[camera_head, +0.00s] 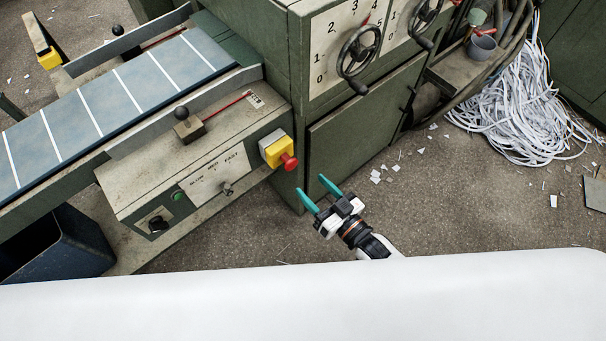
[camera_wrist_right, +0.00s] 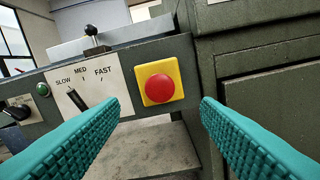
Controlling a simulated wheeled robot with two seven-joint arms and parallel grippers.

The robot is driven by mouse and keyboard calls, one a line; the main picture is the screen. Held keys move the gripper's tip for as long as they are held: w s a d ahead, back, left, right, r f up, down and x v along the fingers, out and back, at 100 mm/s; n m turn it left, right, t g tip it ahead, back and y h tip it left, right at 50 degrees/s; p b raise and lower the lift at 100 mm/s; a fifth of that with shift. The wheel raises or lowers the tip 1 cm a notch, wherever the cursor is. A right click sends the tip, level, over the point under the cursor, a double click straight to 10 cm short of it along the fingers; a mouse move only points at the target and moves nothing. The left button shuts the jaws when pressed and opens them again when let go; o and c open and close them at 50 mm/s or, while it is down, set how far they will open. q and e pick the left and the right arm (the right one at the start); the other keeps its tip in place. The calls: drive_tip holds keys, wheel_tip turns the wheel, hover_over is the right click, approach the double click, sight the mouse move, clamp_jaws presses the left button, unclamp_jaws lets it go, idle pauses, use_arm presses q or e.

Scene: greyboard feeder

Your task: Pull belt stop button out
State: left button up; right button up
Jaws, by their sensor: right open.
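The belt stop button is a red mushroom button (camera_head: 289,161) on a yellow box (camera_head: 276,149), at the right end of the control panel of the belt unit. In the right wrist view the red button (camera_wrist_right: 160,89) faces the camera on its yellow plate (camera_wrist_right: 176,72), between and beyond the fingertips. My right gripper (camera_head: 314,188) is open and empty, with teal fingers. It is to the right of and below the button in the head view, apart from it. My left gripper is not in view.
The panel carries a SLOW/MED/FAST selector (camera_head: 226,189), a green button (camera_head: 178,196) and a black knob (camera_head: 157,224). A green cabinet with handwheels (camera_head: 360,52) stands right of the button. Shredded paper strips (camera_head: 520,110) lie at the right. Floor near my gripper is mostly clear.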

drive_tip(key=v, duration=0.5)
drive_tip(key=shift+s+d, duration=0.25)
drive_tip(key=shift+s, duration=0.05)
